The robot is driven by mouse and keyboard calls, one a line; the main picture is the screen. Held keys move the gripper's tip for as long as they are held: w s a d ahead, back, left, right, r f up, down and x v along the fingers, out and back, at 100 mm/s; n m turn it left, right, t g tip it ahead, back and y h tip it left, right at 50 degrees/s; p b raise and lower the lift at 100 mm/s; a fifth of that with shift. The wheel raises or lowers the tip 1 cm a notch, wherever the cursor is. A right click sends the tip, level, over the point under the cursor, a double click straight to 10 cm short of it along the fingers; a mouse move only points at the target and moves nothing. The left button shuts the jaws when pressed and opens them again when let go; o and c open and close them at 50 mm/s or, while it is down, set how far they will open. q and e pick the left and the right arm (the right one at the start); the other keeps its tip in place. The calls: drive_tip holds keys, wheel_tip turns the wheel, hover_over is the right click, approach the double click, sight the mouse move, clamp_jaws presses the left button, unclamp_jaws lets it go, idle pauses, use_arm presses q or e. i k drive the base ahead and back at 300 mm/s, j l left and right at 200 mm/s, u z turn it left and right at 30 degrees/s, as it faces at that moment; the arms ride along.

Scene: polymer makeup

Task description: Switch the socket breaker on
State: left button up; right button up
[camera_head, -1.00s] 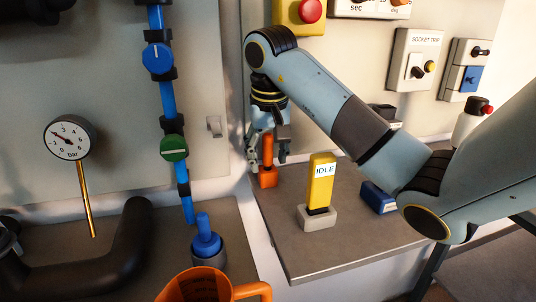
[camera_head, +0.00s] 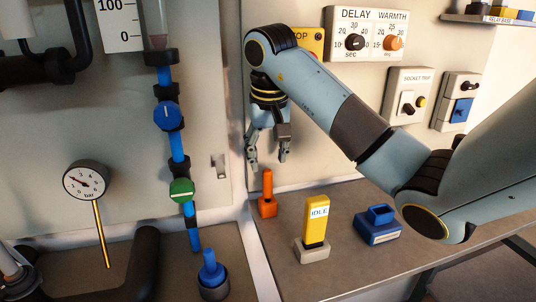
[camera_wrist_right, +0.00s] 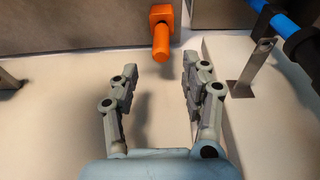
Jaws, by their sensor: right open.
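The SOCKET TRIP panel (camera_head: 408,95) is on the wall at the right in the head view. It has a dark toggle on a white plate (camera_head: 407,103) and a yellow button (camera_head: 421,102). The toggle's position is too small to tell. Beside it is a panel (camera_head: 457,101) with a black lever and a blue square. My right gripper (camera_head: 268,160) points down, open and empty, well left of the panels. In the right wrist view the open fingers (camera_wrist_right: 160,66) have nothing between them. My left gripper is not in view.
An orange handle (camera_head: 267,197) stands below my right gripper, and ahead of it in the wrist view (camera_wrist_right: 161,35). A yellow IDLE block (camera_head: 316,222) and a blue box (camera_head: 378,226) stand on the bench. The DELAY and WARMTH dial panel (camera_head: 375,33) is higher up. Blue piping (camera_head: 173,140) is left.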

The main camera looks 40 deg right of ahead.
sight(408, 108)
drive_tip(key=k+j, duration=0.75)
drive_tip(key=j, duration=0.2)
